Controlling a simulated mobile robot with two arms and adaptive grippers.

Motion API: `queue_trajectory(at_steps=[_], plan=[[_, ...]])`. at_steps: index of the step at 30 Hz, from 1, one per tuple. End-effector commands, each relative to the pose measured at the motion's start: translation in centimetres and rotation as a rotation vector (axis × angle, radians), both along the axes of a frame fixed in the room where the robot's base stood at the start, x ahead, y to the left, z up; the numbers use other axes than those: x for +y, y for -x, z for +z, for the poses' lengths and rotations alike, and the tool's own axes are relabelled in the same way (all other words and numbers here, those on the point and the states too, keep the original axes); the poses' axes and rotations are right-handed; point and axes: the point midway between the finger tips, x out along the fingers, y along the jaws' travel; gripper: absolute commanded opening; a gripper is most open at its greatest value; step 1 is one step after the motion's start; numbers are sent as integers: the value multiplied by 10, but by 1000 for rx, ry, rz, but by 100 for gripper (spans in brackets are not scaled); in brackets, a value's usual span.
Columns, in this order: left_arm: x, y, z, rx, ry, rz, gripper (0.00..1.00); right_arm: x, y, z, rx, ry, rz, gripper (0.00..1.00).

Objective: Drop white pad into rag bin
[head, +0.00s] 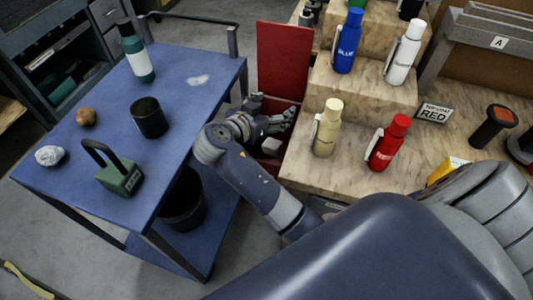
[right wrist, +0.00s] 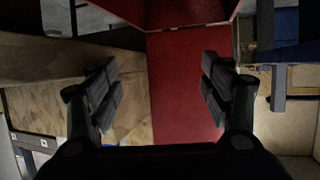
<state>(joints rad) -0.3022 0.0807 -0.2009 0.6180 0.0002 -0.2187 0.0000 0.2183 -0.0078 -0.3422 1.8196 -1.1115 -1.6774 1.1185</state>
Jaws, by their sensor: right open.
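The red bin (head: 283,62) stands between the blue cart and the wooden stepped stand, with its red lid raised. My right gripper (head: 275,108) is over the bin's opening, fingers spread and empty. In the right wrist view my right gripper (right wrist: 162,75) shows both fingers apart, with the bin's red inner surface (right wrist: 183,85) between and beyond them. A small pale thing (head: 271,145) shows low in the bin below the gripper; it may be the white pad, but it is too small to tell. My left gripper is not in view.
The blue cart (head: 75,185) holds a bottle (head: 136,52), a black cup (head: 149,118), a green block with a handle (head: 121,178) and crumpled foil (head: 49,156). The stepped stand (head: 345,185) holds several bottles close to the right of the bin.

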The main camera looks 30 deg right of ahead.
Motion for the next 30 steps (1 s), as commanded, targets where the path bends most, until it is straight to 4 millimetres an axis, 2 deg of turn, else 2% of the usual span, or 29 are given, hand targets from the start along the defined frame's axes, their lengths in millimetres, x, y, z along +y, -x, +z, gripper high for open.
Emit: queue_trajectory(at_steps=[9,15,30], plan=[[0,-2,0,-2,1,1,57,40,18,17,-1,-4,2,73],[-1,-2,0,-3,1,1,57,59,27,26,0,-2,2,73],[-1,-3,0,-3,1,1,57,62,29,28,0,0,0,73]])
